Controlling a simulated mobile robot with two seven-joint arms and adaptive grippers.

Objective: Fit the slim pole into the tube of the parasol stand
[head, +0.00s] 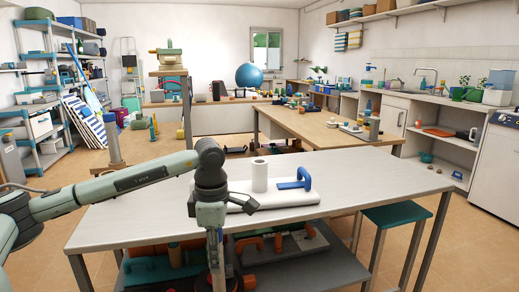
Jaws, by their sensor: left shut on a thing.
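The parasol stand is a white slab base (282,199) lying on the white table, with a short upright white tube (260,177) and a blue loop handle (303,179) on its right. The tube's round top is clear, and nothing stands in it. My left gripper (213,236) points down in front of the table's near edge, left of the stand and lower than the tube's top. It is shut on the slim pole (217,268), which shows as a narrow upright length below the fingers, running towards the bottom of the picture. Its lower end is hidden. My right gripper is out of view.
The white table (375,178) is bare right of the stand. Its lower shelf (290,270) holds tools and boxes close to my left gripper. A green stool (402,217) stands at the right. A wooden workbench (320,127) stands behind.

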